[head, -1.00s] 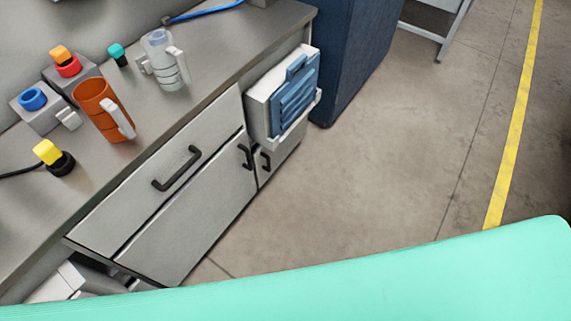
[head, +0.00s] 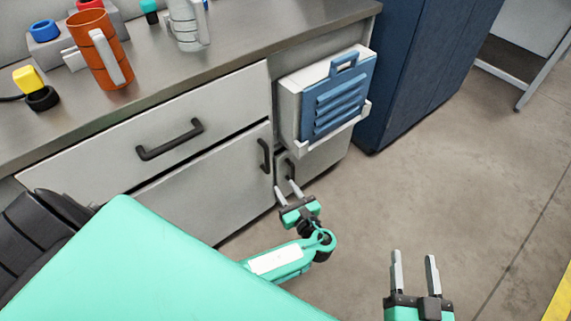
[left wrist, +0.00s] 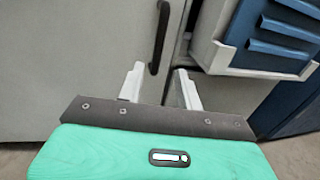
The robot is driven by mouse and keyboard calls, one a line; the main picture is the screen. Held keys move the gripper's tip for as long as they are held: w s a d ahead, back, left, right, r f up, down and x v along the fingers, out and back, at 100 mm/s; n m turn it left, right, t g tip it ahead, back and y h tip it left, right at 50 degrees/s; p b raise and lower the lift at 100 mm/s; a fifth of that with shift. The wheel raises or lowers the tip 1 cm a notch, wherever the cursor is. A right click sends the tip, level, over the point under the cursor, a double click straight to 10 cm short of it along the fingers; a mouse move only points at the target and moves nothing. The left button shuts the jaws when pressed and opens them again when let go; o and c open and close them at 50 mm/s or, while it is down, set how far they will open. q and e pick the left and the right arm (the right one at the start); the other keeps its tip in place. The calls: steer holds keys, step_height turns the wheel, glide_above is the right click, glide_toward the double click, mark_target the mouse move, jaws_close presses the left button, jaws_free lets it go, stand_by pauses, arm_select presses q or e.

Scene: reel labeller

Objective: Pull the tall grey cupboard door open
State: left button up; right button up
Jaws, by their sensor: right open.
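The grey cupboard door (head: 200,192) is shut under the counter, with a black upright handle (head: 265,155) near its right edge. The handle also shows in the left wrist view (left wrist: 160,38). My left gripper (head: 287,186) is open and empty in front of the cupboard, low and slightly right of that handle in the head view. In the left wrist view, the handle's lower end appears between its fingertips (left wrist: 158,72); contact is not visible. My right gripper (head: 414,262) is open and empty over the floor at the lower right.
A narrower door with a handle (head: 290,170) is to the right, below a white holder with a blue louvred part (head: 340,98) that juts out. A drawer (head: 150,125) is above the grey door. A dark blue cabinet (head: 425,65) stands to the right. The right floor is clear.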

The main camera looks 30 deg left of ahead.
mark_target(268, 162)
arm_select(q)
steer(key=b+x, duration=0.2)
steer(key=x, duration=1)
steer(key=shift+f, duration=0.1)
steer(key=shift+w+a+b, duration=0.3)
steer(key=shift+a, duration=0.3)
arm_select(e)
steer(key=d+r+t, duration=0.3)
steer(key=r+t, duration=0.4)
steer(key=r, duration=0.4)
steer(key=shift+w+d+r+t+y, duration=0.25)
steer(key=shift+r+t+y, duration=0.05)
steer(key=shift+y, duration=0.1)
arm_select(q)
steer(key=shift+c, duration=0.4)
jaws_close()
